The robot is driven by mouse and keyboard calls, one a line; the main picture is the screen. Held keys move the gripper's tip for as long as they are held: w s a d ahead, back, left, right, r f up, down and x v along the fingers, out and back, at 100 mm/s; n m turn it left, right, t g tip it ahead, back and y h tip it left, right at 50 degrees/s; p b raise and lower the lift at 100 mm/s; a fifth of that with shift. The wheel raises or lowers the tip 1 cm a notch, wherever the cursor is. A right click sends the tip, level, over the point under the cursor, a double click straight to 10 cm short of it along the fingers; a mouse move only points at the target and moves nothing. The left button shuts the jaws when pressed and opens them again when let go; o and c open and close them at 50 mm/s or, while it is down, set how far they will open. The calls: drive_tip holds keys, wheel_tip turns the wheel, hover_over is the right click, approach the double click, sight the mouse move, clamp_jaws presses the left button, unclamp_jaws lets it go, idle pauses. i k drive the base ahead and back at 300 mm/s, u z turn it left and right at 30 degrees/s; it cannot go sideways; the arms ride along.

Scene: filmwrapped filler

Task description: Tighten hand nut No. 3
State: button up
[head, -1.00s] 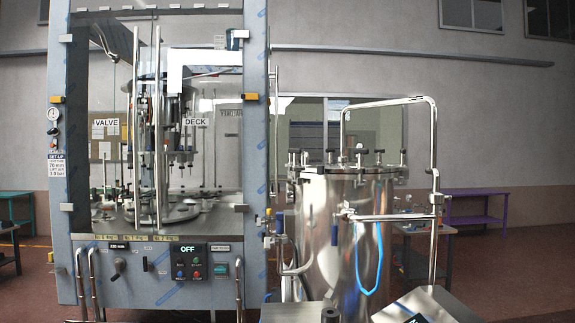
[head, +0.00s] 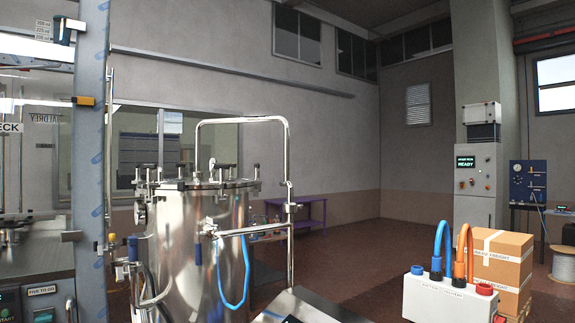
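The steel tank (head: 197,235) stands at centre left in the head view. Several dark hand nuts sit around the rim of its lid (head: 200,184), and one of them (head: 256,171) is at the right edge. No numbers on the nuts can be read, so I cannot tell which is No. 3. The nuts on the far side are partly hidden by those in front. My gripper is not in view.
The filling machine's frame (head: 90,130) stands close to the tank's left. A steel pipe (head: 287,160) rises at its right, and a blue hose (head: 246,270) hangs in front. A white box with hoses (head: 450,299) and cartons (head: 500,262) stand at the right. Open floor lies behind.

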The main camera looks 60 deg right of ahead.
sight(222, 167)
drive_tip(key=z, duration=0.65)
drive_tip(key=i, duration=0.95)
drive_tip(key=z, duration=0.55)
